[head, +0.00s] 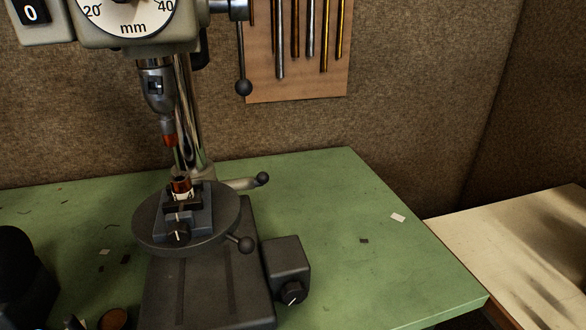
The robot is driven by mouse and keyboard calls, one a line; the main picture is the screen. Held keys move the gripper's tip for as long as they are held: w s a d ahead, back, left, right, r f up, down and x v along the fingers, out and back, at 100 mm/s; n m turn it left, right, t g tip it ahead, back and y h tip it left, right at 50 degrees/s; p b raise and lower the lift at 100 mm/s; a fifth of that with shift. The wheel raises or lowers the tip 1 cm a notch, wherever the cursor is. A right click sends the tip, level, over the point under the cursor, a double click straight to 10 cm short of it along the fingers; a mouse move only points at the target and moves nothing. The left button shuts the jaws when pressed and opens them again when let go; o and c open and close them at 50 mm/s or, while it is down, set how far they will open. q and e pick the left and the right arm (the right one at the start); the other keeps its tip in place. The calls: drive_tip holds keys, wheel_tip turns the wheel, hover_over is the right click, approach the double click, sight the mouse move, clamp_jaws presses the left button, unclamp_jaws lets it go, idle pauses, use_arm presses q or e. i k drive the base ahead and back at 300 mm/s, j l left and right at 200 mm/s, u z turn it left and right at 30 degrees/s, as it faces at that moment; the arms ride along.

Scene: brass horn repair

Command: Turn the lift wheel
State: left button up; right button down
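A grey drill press stands on the green bench in the head view. Its chuck (157,92) holds a red-brown tipped tool (169,135) above a round table (145,232). A small vise (197,224) on that table holds a copper-coloured ring piece (181,187), with a gap below the tool. No part is clearly marked as the lift wheel. A crank with a black ball (262,179) reaches right from behind the table, another ball handle (245,245) is at the table's right edge, and a black knob (292,292) is on the side box. Neither gripper is in view.
The green bench top (345,215) is mostly clear on the right, with small scraps. A ball-ended lever (243,87) hangs from the press head. Rods hang on a wooden board (300,88) behind. A dark object (20,270) stands at lower left.

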sight(293, 292)
drive_tip(key=i+l+u, duration=0.15)
drive_tip(key=l+u, duration=0.15)
drive_tip(key=u, duration=0.15)
drive_tip(key=i+l+u, duration=0.15)
drive_tip(key=l+u, duration=0.25)
drive_tip(key=j, duration=0.1)
